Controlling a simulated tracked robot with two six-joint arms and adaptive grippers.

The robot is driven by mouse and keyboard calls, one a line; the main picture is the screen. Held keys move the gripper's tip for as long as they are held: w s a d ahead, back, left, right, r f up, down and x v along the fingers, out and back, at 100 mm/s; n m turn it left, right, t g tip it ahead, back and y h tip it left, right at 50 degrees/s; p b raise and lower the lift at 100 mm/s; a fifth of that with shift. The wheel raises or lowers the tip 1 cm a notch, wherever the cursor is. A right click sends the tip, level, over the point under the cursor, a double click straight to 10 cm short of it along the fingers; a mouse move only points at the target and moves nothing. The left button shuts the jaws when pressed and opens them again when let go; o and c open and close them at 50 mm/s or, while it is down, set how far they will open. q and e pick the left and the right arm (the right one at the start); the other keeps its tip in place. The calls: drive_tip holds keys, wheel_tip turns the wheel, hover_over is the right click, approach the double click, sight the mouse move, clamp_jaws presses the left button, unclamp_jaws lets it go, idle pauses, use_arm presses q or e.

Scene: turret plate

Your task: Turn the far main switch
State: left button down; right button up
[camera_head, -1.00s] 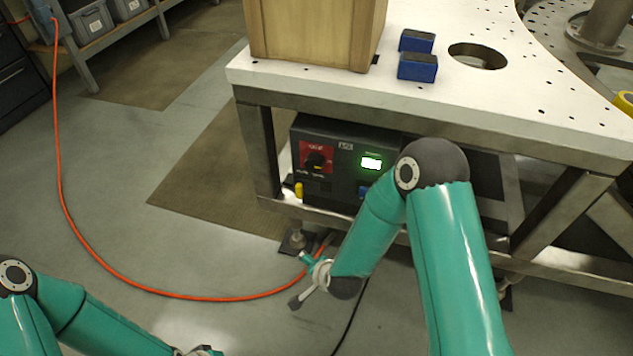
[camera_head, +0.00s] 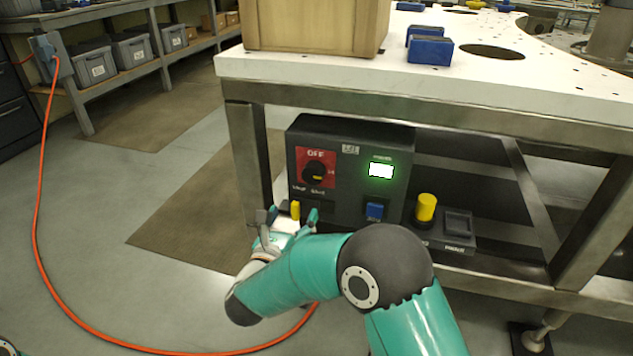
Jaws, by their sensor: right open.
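A black rotary switch (camera_head: 315,173) sits on a red plate marked OFF, on the front of a dark control box (camera_head: 345,210) under the white table. The knob has a small yellow mark; its exact setting is too small to tell. A lit green-white display (camera_head: 381,171) is to its right. My right gripper (camera_head: 288,216) is open and low in front of the box, below the switch and apart from it. A small yellow part (camera_head: 295,209) shows between its fingers; I cannot tell whether they touch it. My left gripper is out of view.
A wooden crate (camera_head: 312,25) and blue blocks (camera_head: 430,49) stand on the white table (camera_head: 560,105). Table legs frame the box. A yellow knob (camera_head: 426,207) stands to its right. An orange cable (camera_head: 40,200) crosses the floor at left. Grey bins line a shelf behind.

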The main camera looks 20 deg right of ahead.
sight(312, 178)
drive_tip(key=b+x, duration=0.1)
drive_tip(key=x, duration=1.3)
drive_tip(key=shift+w+d, duration=0.15)
drive_tip(key=shift+w, duration=0.15)
drive_tip(key=shift+c, duration=0.2)
